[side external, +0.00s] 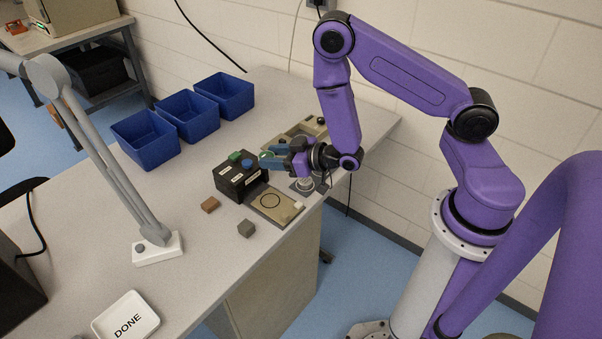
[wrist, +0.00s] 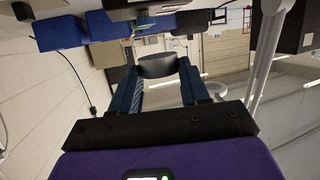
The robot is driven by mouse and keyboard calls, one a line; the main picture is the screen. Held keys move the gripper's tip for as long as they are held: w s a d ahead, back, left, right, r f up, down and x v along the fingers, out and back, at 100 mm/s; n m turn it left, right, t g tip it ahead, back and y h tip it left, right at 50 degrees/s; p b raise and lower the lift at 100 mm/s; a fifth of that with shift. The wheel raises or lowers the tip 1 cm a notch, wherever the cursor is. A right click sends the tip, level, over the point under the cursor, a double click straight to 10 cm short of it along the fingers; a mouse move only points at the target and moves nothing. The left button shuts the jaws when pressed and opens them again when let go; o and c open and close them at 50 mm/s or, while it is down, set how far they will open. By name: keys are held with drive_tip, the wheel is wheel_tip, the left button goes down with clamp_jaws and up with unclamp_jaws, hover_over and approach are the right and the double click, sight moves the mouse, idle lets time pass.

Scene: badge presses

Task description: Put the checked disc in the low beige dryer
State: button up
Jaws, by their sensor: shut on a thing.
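My gripper (side external: 268,159) reaches in from the right, above the worktop beside a dark box. In the wrist view its two blue fingers are shut on a dark grey disc (wrist: 157,66), held between the tips. No checked pattern can be made out on the side of the disc that shows. A low, flat beige unit (side external: 265,207) with a dark ring on top lies in front of the gripper, apart from it. Another beige unit (side external: 292,133) stands behind the gripper, partly hidden by it. I cannot tell for certain which is the dryer.
The dark box (side external: 228,186) has green and blue knobs on top. Three blue bins (side external: 146,138) stand at the back left. A lamp (side external: 110,165) and the DONE tray (side external: 127,317) are at the left.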

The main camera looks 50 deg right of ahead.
drive_tip(key=d+r+m+h, duration=0.3)
drive_tip(key=d+r+h, duration=0.1)
drive_tip(key=r, duration=0.4)
drive_tip(key=shift+d+r+m+t, duration=0.2)
drive_tip(key=shift+d+m+t, duration=0.05)
drive_tip(key=shift+m+t, duration=0.05)
drive_tip(key=shift+w, duration=0.1)
drive_tip(key=n+g+y, duration=0.1)
drive_tip(key=n+y, duration=0.4)
drive_tip(key=y, duration=0.1)
hover_over(278, 202)
wheel_tip(278, 202, down, 11)
drive_tip(key=shift+f, duration=0.2)
drive_tip(key=shift+f, duration=4.75)
drive_tip(key=shift+f, duration=0.25)
